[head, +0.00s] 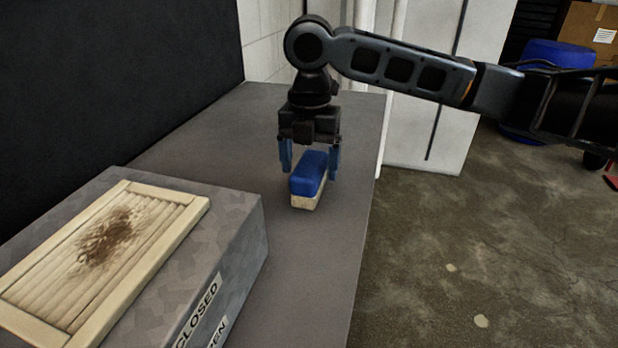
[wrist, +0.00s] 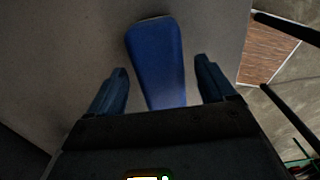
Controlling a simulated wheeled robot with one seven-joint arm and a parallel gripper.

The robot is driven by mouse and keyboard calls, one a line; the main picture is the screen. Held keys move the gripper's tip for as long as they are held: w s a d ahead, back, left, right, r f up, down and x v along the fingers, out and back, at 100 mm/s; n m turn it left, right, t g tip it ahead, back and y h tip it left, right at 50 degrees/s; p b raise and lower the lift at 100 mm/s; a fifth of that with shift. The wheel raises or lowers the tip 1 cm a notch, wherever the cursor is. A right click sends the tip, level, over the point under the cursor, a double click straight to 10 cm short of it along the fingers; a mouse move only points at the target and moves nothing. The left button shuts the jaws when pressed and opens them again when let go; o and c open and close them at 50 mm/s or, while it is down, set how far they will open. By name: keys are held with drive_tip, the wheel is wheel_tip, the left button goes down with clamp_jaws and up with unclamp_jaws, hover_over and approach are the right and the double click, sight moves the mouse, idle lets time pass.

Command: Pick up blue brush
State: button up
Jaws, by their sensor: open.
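The blue brush (head: 309,174) has a blue top and a pale cream lower part and lies on the grey table top (head: 330,240). In the wrist view the brush (wrist: 157,55) runs lengthwise from the upper middle down between the fingers, its near end hidden behind my gripper body. My gripper (head: 310,160) points down over the brush, with its blue fingers on either side of it. In the wrist view my gripper (wrist: 168,85) is open, with a visible gap between each finger and the brush.
A grey box (head: 235,240) marked CLOSED stands left on the table, with a stained pleated filter (head: 110,245) in a pale frame on it. A black wall panel (head: 100,80) rises behind. The table's right edge drops to a concrete floor (head: 480,250). The front table area is clear.

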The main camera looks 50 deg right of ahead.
drive_tip(key=shift+d+f, duration=0.1)
drive_tip(key=shift+f, duration=1.7)
drive_tip(key=c, duration=1.1)
drive_tip(key=shift+r, duration=0.1)
drive_tip(key=shift+r, duration=0.45)
wheel_tip(320, 180, up, 3)
drive_tip(key=shift+f, duration=0.15)
drive_tip(key=s+d+r, duration=0.2)
drive_tip(key=d, duration=0.1)
drive_tip(key=s+d+r, duration=0.2)
drive_tip(key=d+r, duration=0.1)
drive_tip(key=s+d+r, duration=0.2)
drive_tip(key=d, duration=0.1)
drive_tip(key=shift+s+d+r, duration=0.15)
drive_tip(key=shift+s+d, duration=0.1)
drive_tip(key=shift+d, duration=0.1)
